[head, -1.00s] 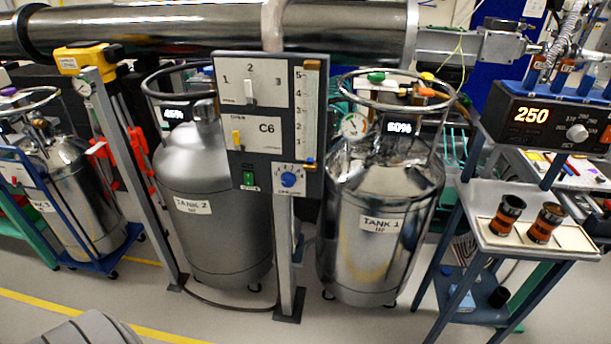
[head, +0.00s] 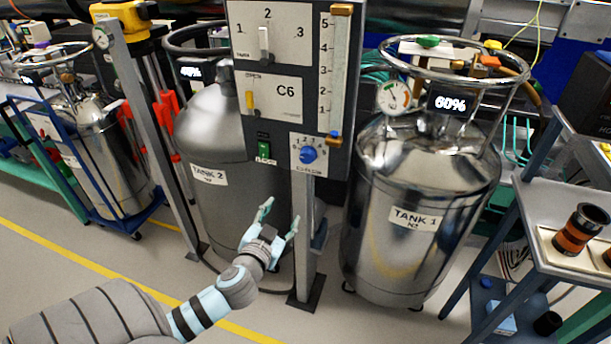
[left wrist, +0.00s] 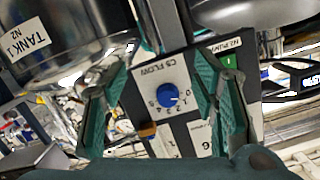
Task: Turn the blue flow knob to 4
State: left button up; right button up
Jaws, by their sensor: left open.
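The blue flow knob (head: 308,155) sits on a white numbered plate at the bottom right of the grey control panel (head: 290,65). In the left wrist view the knob (left wrist: 168,95) shows between the fingers, with its numbered scale and a "C5 FLOW"-like label, seen turned over. The knob's exact setting is too small to read surely. My left gripper (head: 280,218) is open and empty, below and a little left of the knob, in front of Tank 2. Its teal fingers also show in the left wrist view (left wrist: 160,100), apart from the knob. My right gripper is not in view.
A green switch (head: 263,149) is left of the knob, and a gauge column (head: 337,70) rises above it. Tank 2 (head: 225,215) stands behind the panel's post (head: 306,240). Tank 1 (head: 415,240) stands right of it. A side table (head: 570,255) is at the right.

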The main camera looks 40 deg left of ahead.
aim_at(306, 158)
pick_arm(q)
notch_tip(306, 158, up, 8)
jog(key=d+t, duration=0.2)
jog(key=t, duration=0.1)
jog(key=x, duration=1.4)
jog(key=shift+s+a, duration=0.1)
jog(key=shift+a, duration=0.05)
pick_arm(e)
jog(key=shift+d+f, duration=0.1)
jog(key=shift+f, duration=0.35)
pick_arm(q)
jog(key=c, duration=1.2)
jog(key=shift+o, duration=0.2)
